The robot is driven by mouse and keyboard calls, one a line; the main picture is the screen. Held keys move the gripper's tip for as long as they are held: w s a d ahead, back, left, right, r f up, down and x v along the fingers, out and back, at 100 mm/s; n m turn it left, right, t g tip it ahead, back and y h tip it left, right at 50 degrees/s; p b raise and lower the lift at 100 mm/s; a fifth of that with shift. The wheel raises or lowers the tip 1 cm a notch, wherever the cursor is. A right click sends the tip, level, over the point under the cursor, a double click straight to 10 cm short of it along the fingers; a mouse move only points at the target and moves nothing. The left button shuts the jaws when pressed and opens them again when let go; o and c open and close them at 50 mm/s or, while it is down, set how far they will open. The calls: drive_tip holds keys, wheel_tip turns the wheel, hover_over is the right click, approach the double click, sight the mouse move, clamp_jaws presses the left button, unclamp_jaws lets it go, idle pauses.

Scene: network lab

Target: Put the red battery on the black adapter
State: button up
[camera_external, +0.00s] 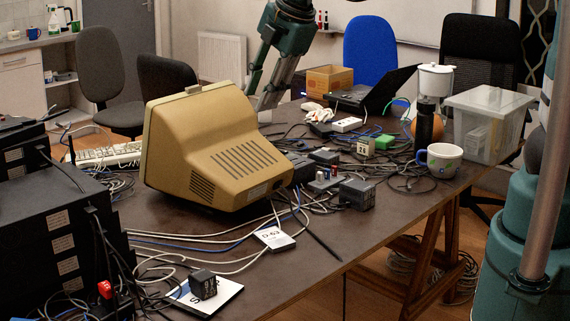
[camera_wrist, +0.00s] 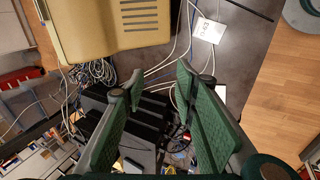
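A small black block, seemingly the black adapter (camera_external: 203,284), sits on a white card (camera_external: 228,290) at the table's front left. The right finger partly hides the white card, and the adapter does not show there.
A beige monitor (camera_external: 215,150) stands mid-table, also seen in the wrist view (camera_wrist: 130,22). Black boxes (camera_external: 60,240) fill the left. Tangled cables, a laptop (camera_external: 375,92), a mug (camera_external: 439,160) and a clear bin (camera_external: 490,120) crowd the right. The table's front strip is fairly bare.

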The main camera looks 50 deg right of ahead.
drive_tip(key=s+d+m, duration=0.6)
drive_tip(key=d, duration=0.3)
drive_tip(key=s+d+f+m+t, duration=0.1)
drive_tip(key=s+d+m, duration=0.5)
drive_tip(key=d, duration=0.4)
drive_tip(key=s+d+m+t, duration=0.1)
drive_tip(key=s+d+m, duration=0.5)
drive_tip(key=d, duration=0.3)
drive_tip(key=shift+s+d+f+h, duration=0.2)
drive_tip(key=shift+s+d+h, duration=0.15)
drive_tip(key=shift+s, duration=0.25)
